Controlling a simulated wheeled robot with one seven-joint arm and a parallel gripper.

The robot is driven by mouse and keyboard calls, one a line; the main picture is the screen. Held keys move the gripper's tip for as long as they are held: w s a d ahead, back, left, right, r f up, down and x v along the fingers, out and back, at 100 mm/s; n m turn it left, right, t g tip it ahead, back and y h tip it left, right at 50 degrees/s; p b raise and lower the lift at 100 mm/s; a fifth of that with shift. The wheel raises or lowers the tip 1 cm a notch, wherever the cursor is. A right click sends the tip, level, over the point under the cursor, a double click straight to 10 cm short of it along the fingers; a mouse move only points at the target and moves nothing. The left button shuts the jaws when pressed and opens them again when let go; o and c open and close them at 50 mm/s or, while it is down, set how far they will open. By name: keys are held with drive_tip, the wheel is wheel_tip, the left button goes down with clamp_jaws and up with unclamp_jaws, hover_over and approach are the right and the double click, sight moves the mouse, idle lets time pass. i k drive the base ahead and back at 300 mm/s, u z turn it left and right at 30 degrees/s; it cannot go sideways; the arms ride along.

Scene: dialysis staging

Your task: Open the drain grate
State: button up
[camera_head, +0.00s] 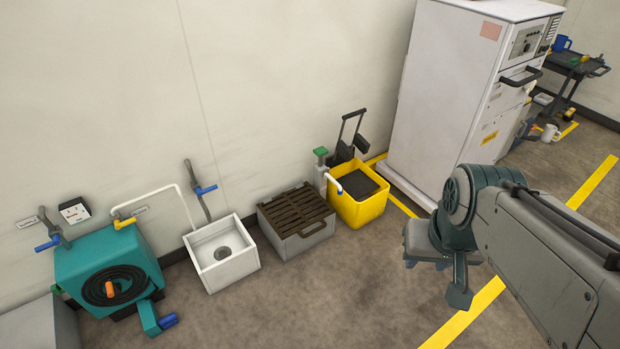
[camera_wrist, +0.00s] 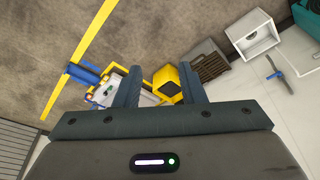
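The drain grate (camera_head: 297,210) is a dark brown slatted cover lying flat and closed on a grey box (camera_head: 300,243). A dark bar handle shows at its front edge. The grate also shows in the wrist view (camera_wrist: 209,66), beyond my right-hand finger. My gripper (camera_head: 436,278) hangs over the floor to the right of the grate and the yellow bucket, well apart from both. In the wrist view my gripper (camera_wrist: 160,88) has its two fingers spread, with nothing held between them.
A yellow bucket (camera_head: 357,209) stands right of the grate, with a green-topped post (camera_head: 321,158) between them. A white basin (camera_head: 222,272) and a teal hose reel unit (camera_head: 108,270) stand left. A tall white cabinet (camera_head: 437,100) stands behind. The floor before the grate is clear.

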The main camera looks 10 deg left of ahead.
sight(279, 231)
drive_tip(key=u, duration=0.1)
drive_tip(key=i, duration=1.45)
drive_tip(key=u, duration=0.1)
